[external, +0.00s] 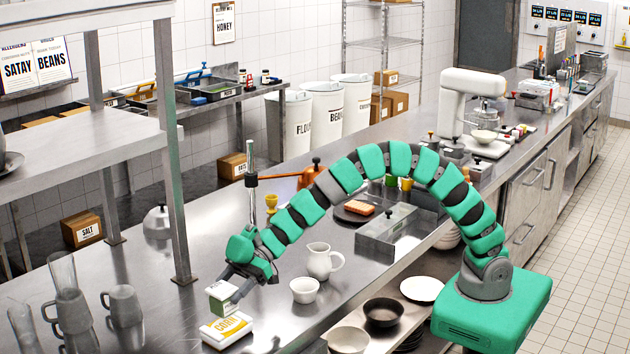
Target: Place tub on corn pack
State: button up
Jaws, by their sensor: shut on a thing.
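My gripper (240,284) is shut on a small white tub with a green band (222,298). It holds the tub over the corn pack (226,330), a white and yellow pack with "CORN" lettering lying flat on the steel counter. The tub's lower edge is at or just above the back of the pack's top. I cannot tell whether they touch. The gripper comes in from the upper right and hides part of the tub's right side.
A white bowl (304,290) and a white jug (323,261) stand to the right of the pack. Grey mugs (122,306) and clear glasses (62,272) stand to the left. A shelf post (176,180) rises behind. The counter's front edge is close to the pack's right.

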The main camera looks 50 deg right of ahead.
jog(key=shift+f+b, duration=0.35)
jog(key=shift+f, duration=1.3)
jog(key=shift+f, duration=0.1)
jog(key=o, duration=1.1)
jog(key=shift+d+r, duration=0.35)
jog(key=shift+d, duration=0.1)
jog(key=p+v, duration=0.1)
jog(key=v, duration=1)
jog(key=shift+d, duration=0.1)
